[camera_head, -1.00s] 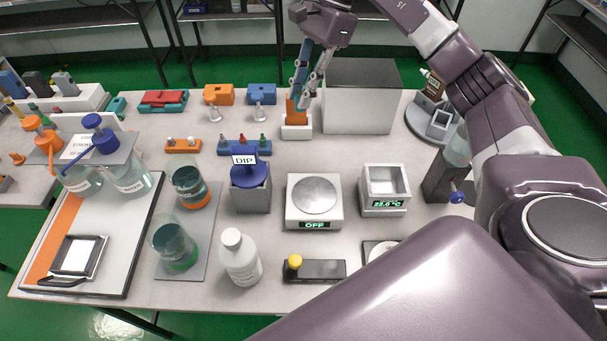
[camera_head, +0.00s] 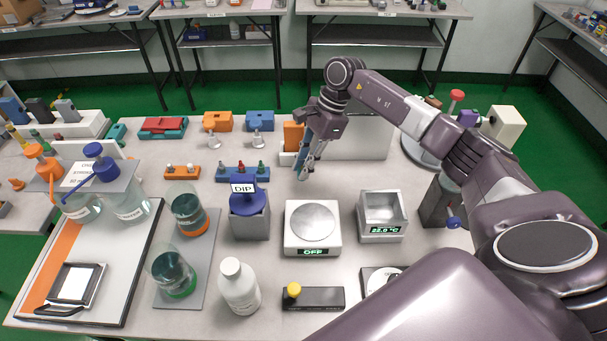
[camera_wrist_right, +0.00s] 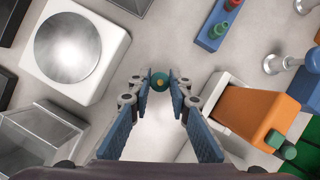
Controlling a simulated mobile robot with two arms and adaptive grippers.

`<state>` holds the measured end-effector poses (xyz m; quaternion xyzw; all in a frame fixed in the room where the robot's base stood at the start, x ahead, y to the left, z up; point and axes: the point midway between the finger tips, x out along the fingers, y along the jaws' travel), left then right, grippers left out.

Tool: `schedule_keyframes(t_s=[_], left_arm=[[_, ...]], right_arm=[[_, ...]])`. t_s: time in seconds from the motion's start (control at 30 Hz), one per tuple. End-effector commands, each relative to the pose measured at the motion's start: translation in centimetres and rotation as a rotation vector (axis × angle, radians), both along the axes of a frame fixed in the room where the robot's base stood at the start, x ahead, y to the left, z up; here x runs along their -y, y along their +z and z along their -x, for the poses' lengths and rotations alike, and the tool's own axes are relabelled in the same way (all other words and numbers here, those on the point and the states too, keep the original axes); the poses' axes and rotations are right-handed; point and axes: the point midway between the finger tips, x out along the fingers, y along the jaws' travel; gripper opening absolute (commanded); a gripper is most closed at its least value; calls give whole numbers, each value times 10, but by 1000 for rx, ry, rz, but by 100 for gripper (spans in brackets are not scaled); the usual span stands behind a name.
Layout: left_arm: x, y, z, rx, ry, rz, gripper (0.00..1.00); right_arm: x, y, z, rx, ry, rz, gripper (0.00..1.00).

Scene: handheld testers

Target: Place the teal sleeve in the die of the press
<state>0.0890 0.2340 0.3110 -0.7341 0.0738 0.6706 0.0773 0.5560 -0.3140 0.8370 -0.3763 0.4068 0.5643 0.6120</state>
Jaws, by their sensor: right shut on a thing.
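The teal sleeve (camera_wrist_right: 160,81) shows in the right wrist view as a small round teal piece with a yellowish centre, between my right fingertips (camera_wrist_right: 160,88). My right gripper is shut on it. In the head view my right gripper (camera_head: 304,172) points down above the table, behind the scale, and the sleeve is too small to make out there. My left gripper is not in view.
A scale reading OFF (camera_head: 313,229) and a bath reading 22.0 °C (camera_head: 381,214) stand in front of my gripper. An orange block (camera_wrist_right: 250,112) stands near it in the wrist view. A blue-lidded DIP pot (camera_head: 249,211) stands left of the scale.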

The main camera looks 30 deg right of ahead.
Motion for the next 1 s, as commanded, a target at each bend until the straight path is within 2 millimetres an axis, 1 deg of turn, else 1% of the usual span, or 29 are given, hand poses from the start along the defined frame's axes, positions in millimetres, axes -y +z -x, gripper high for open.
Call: schedule_keyframes(t_s=[0.2, 0.27, 0.5, 0.67, 0.7, 0.83, 1.0], left_arm=[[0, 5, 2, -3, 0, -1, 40], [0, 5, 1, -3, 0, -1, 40], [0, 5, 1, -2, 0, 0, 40], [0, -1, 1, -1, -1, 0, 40], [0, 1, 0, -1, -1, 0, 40], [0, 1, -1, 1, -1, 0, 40], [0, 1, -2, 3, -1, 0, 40]], right_arm=[[0, -32, 2, -7, -1, -1, 5], [0, -37, 1, -4, -2, 0, 5], [0, -40, 1, -1, 0, 1, 5], [0, -44, 1, -1, 0, 1, 5], [0, -43, 0, -1, -1, 1, 21], [0, -42, 1, -2, 0, 1, 35], [0, -42, 1, -2, 0, 1, 35]])
